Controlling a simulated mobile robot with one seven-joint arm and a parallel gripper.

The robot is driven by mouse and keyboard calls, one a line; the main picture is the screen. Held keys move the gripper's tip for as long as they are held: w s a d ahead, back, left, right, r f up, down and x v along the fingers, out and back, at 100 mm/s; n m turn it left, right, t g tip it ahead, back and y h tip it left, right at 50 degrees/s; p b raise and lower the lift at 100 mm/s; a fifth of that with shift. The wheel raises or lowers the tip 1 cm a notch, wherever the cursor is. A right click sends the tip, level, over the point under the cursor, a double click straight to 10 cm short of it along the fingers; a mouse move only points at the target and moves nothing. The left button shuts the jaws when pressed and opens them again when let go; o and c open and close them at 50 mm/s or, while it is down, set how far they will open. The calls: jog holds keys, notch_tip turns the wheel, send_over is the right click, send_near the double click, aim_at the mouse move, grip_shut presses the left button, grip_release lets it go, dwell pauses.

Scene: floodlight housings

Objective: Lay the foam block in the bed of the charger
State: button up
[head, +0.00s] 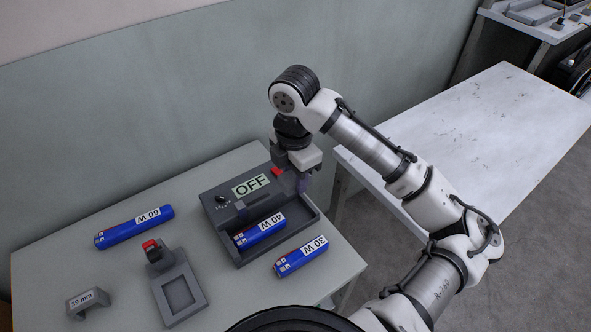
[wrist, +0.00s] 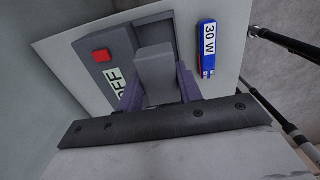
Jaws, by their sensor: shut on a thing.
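The charger (head: 212,213) is a grey box with an OFF label, a red button and a recessed bed (head: 306,226) at its front. A blue 40 W battery (head: 259,228) lies in the left part of the bed. My gripper (head: 301,184) is above the charger's right back part. In the wrist view my gripper (wrist: 157,90) is shut on a plain grey block, which I take for the foam block (wrist: 155,68). The block appears over the bed in that view and hides part of it; I cannot tell its height. The 40 W battery is hidden there.
A blue 30 W battery (head: 301,256) lies in front of the charger, and a 60 W battery (head: 134,227) to its left. A grey fixture (head: 167,285) with a red top and a 39 mm piece (head: 87,302) stand at front left. A bare table (head: 480,135) is at right.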

jog(key=shift+w+d+f, duration=0.1)
jog(key=shift+w, duration=0.25)
dwell(0.4)
jog(key=b, duration=0.7)
send_over(296, 216)
jog(key=shift+f, duration=5)
jog(key=shift+f+b, duration=1)
jog(key=shift+f, duration=0.5)
jog(key=o, duration=1)
jog(key=shift+o, duration=0.2)
notch_tip(296, 216, up, 13)
jog(key=shift+w+r+p, duration=0.1)
jog(key=shift+p, duration=0.2)
jog(key=shift+r, duration=0.3)
